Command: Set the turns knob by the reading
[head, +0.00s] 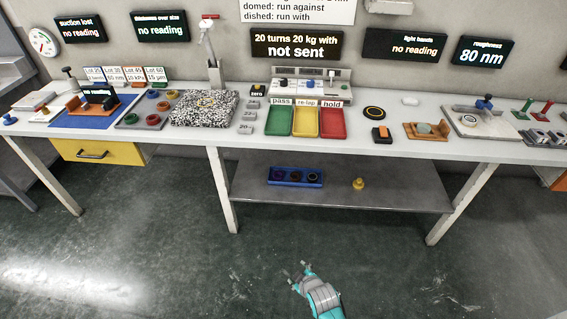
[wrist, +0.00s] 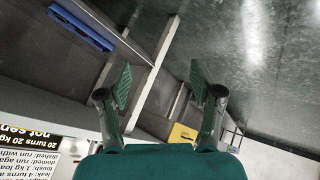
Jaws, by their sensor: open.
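A pale control console (head: 343,95) stands at the back of the bench in the head view. The roughness display (head: 483,53) reads 80 nm. The suction, thickness and light bands displays show no reading. My gripper (head: 296,269) is open and empty, low over the floor before the bench; its spread fingers show in the wrist view (wrist: 160,84).
Green, yellow and red trays (head: 306,122) lie before the console, with a speckled block (head: 203,108) to their left. A lower shelf (head: 400,196) holds a blue tray (head: 295,183) and a yellow weight (head: 358,184). The floor (head: 160,250) is clear.

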